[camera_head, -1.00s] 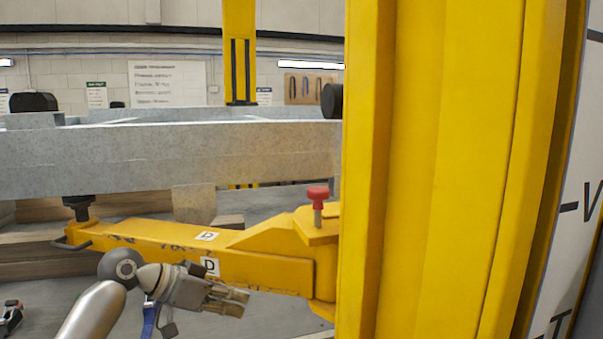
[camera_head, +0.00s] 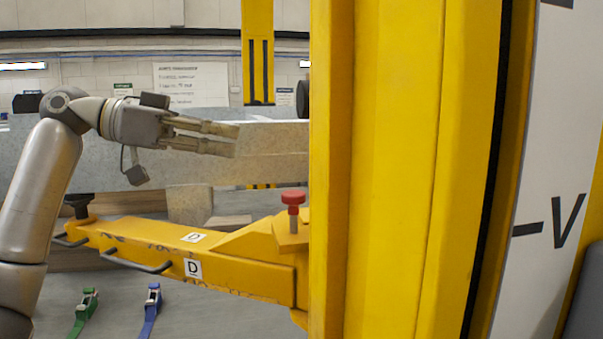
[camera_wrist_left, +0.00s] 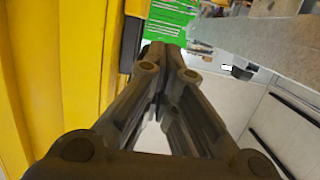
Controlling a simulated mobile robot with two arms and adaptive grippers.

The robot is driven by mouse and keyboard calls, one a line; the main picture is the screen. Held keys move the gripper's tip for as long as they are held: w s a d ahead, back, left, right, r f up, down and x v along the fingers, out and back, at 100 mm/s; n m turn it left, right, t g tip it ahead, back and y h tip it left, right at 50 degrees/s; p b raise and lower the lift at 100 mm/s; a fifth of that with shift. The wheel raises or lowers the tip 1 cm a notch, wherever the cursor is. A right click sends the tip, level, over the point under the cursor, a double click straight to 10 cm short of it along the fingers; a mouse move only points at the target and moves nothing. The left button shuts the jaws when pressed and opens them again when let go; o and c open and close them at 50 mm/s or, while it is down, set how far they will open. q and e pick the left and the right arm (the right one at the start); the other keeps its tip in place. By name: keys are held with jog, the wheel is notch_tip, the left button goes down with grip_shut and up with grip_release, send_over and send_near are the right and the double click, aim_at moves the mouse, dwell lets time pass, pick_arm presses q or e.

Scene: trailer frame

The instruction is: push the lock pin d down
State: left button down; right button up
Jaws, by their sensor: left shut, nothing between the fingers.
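The lock pin d has a red knob (camera_head: 293,197) on a metal stem. It stands up from the yellow lift arm marked D (camera_head: 215,262), close to the yellow post. Part of the stem shows between the knob and the yellow plate. My left gripper (camera_head: 236,139) is shut and empty. In the head view it is above and to the left of the red knob, pointing right, apart from it. In the left wrist view the gripper fingers (camera_wrist_left: 160,55) are together, and the pin does not show there. My right gripper is not in view.
The yellow post (camera_head: 400,170) fills the middle right. A grey trailer beam (camera_head: 270,160) runs behind my left gripper. A green strap (camera_head: 84,312) and a blue strap (camera_head: 151,308) are at the lower left. Dark handles stick out from the lift arm.

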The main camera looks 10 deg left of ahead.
pick_arm(q)
jog(key=p, duration=0.2)
send_over(285, 195)
jog(key=a, duration=0.1)
jog(key=f, duration=0.3)
jog(key=d+f, duration=0.1)
jog(key=shift+w+f, duration=0.15)
jog(key=shift+f, duration=0.2)
jog(key=shift+a+f, duration=0.2)
jog(key=shift+f, duration=0.4)
jog(key=shift+d, duration=0.1)
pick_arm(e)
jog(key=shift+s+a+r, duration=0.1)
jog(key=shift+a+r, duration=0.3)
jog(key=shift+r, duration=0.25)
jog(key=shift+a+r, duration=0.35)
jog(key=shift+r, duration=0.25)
